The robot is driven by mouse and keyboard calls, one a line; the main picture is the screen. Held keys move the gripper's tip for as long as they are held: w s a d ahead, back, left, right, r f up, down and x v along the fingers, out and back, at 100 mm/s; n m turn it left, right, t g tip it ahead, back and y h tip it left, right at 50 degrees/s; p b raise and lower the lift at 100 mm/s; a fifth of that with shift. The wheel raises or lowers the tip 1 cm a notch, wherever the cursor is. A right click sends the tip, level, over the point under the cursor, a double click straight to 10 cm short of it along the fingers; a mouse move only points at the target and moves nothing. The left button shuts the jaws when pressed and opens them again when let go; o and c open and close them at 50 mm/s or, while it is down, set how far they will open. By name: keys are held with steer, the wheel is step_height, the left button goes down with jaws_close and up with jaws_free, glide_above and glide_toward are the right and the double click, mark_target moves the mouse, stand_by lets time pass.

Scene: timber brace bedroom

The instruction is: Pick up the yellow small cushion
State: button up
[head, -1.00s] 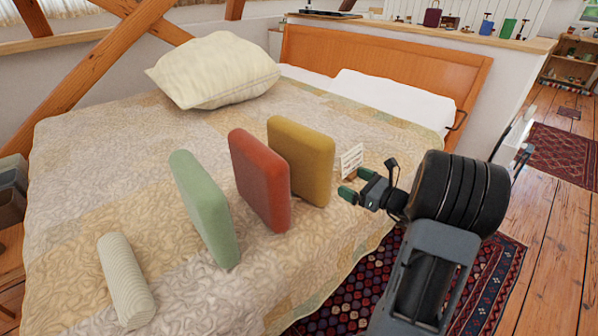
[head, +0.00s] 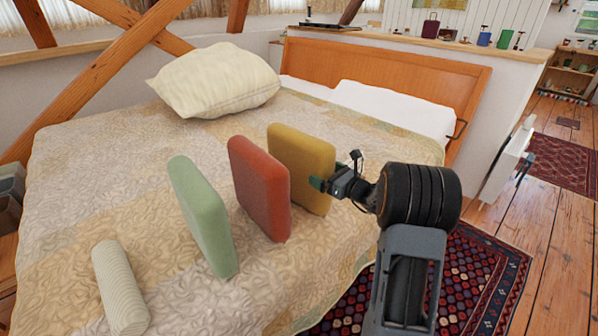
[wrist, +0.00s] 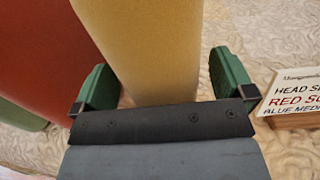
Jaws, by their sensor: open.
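The yellow small cushion (head: 301,165) stands upright on the bed, the rightmost in a row of three. My gripper (head: 318,184) is at its right edge in the head view. In the wrist view, the open green fingers of my gripper (wrist: 160,85) are on either side of the yellow cushion (wrist: 145,45), with a visible gap at the right finger. The red cushion (head: 260,188) stands just left of the yellow one and also shows behind the left finger in the wrist view (wrist: 35,55).
A green cushion (head: 203,215) stands left of the red one, and a cream roll (head: 120,288) lies at the front left. A large cream pillow (head: 215,80) lies farther back. A small lettered sign (wrist: 292,93) stands right of my gripper. Patterned rugs cover parts of the floor.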

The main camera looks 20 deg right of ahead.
steer(key=shift+w+a, duration=0.35)
steer(key=shift+w, duration=0.3)
steer(key=c, duration=1.1)
steer(key=shift+r, duration=0.1)
steer(key=shift+r, duration=0.1)
